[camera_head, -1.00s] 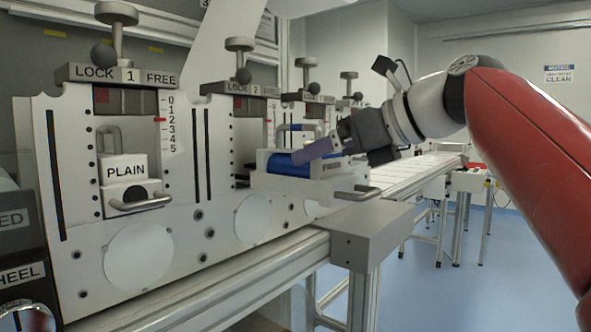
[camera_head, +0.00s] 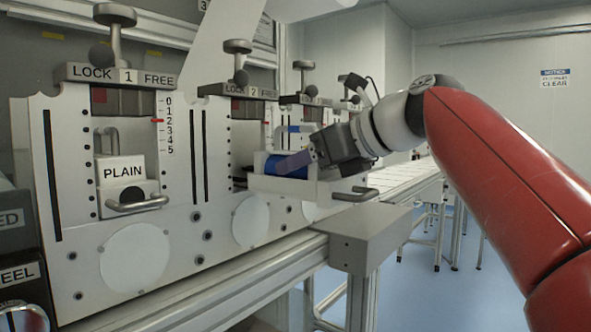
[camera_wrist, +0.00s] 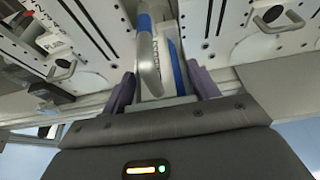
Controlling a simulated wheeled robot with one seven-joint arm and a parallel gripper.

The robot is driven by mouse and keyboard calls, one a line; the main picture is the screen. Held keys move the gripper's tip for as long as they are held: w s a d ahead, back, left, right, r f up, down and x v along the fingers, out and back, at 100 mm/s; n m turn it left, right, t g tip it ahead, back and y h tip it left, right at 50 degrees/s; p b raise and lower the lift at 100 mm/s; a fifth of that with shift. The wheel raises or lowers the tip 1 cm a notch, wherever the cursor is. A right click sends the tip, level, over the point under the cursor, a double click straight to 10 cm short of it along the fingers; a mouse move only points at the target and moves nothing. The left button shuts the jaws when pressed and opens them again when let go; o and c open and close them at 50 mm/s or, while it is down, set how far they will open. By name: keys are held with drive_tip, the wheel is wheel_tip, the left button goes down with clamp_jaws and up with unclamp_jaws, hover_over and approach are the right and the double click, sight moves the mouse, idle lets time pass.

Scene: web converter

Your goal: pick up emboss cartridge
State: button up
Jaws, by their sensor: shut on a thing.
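The emboss cartridge (camera_head: 285,185) is a white block with a blue roller, a looped handle on top and a bar handle in front. It sits out from the face of station 2 in the head view. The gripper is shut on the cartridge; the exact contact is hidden. The cartridge's lettering is too small to read.
A PLAIN cartridge (camera_head: 124,172) sits in station 1 at left, under a LOCK/FREE bar (camera_head: 118,75) with a knob. A grey rail end block (camera_head: 365,235) stands below the cartridge. Open floor (camera_head: 430,285) lies to the right.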

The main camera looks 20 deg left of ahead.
drive_tip(key=shift+r, duration=0.1)
clamp_jaws()
wheel_tip(320, 180, up, 8)
drive_tip(key=p, duration=0.4)
drive_tip(key=shift+f, duration=0.25)
drive_tip(key=shift+w+r, duration=0.1)
drive_tip(key=shift+r, duration=1.05)
